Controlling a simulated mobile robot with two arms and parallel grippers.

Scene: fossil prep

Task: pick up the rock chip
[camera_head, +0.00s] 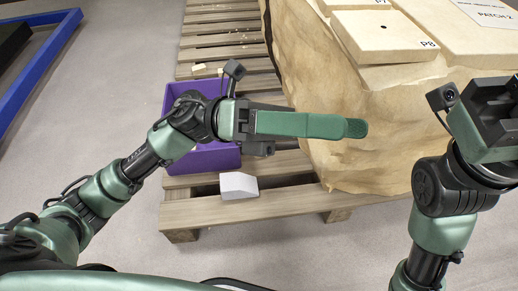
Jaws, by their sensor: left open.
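Small pale yellow pieces that look like rock chips lie on the wooden pallet's far slats, one at the left (198,67) and one beside it (220,71). My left gripper (350,128) is open, reaching right over the pallet, with its green finger seen from above in front of the tan jacket. It is apart from the chips, nearer to me and to the right. Whether anything lies under the finger is hidden. My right gripper (495,112) shows only partly at the right edge; its fingertips are not clear.
A large tan jacketed block (350,165) with slabs marked P7 and P8 (385,35) fills the upper right. A purple bin (215,157) and a white wedge block (238,185) are on the pallet (290,202). A blue frame (45,65) stands left; grey floor is free.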

